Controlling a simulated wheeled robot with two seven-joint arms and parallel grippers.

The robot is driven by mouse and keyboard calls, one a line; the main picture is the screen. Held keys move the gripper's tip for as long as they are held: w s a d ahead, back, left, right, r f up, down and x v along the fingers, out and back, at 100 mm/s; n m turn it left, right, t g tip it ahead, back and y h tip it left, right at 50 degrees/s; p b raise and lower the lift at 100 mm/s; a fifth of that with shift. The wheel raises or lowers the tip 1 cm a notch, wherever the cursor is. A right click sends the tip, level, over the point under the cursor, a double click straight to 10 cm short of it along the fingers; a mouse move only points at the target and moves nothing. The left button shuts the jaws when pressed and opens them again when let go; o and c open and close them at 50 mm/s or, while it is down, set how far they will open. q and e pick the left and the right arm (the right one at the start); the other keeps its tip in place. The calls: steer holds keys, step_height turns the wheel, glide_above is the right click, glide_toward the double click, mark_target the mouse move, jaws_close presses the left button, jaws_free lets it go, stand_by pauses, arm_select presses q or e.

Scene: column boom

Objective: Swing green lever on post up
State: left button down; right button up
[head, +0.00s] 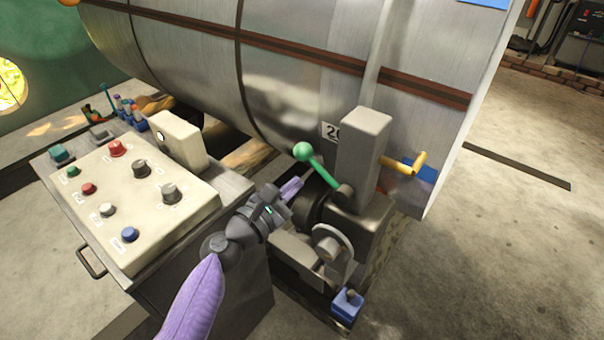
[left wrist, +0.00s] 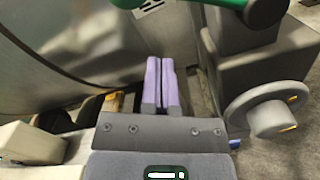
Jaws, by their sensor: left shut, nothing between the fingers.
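The green lever (head: 319,168) has a round knob at its upper left end and is pivoted on the grey post (head: 362,150). It slants up and to the left from its pivot. In the left wrist view part of the green lever (left wrist: 228,3) shows at the top edge, with its dark pivot. My left gripper (head: 296,185) is in front of the post, a little below and left of the lever, apart from it. Its purple fingers (left wrist: 160,85) are shut with nothing between them. My right gripper is not in view.
A control panel (head: 110,230) with several buttons and knobs stands at left. A large metal tank (head: 290,90) fills the back. A yellow handle (head: 405,163) sticks out right of the post. A grey wheel (head: 333,250) sits below the lever. Open floor lies at right.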

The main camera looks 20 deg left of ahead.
mark_target(344, 155)
arm_select(q)
steer(key=d+r+p, duration=0.2)
steer(key=r, duration=0.1)
steer(key=shift+r+p, duration=0.2)
steer(key=shift+p, duration=0.15)
steer(key=shift+d+r+m+p, duration=0.1)
steer(key=shift+r+m+p, duration=0.2)
steer(key=shift+r+m, duration=0.35)
steer(key=shift+s+d+r+m+g+p, duration=0.1)
steer(key=shift+s+d+r+m+p, duration=0.2)
steer(key=shift+d+r+m+p, duration=1.05)
steer(key=shift+s+d+m+g+p, duration=0.1)
steer(key=shift+s+d+m+p, duration=0.3)
steer(key=shift+m, duration=2.1)
steer(key=shift+s+d+r+m+g+p, duration=0.1)
steer(key=shift+s+d+r+m+p, duration=0.15)
steer(key=shift+d+r+m+p, duration=1.15)
steer(key=shift+a+f+m+b, duration=0.4)
steer(key=shift+a+f+m, duration=0.2)
steer(key=shift+a+f, duration=0.15)
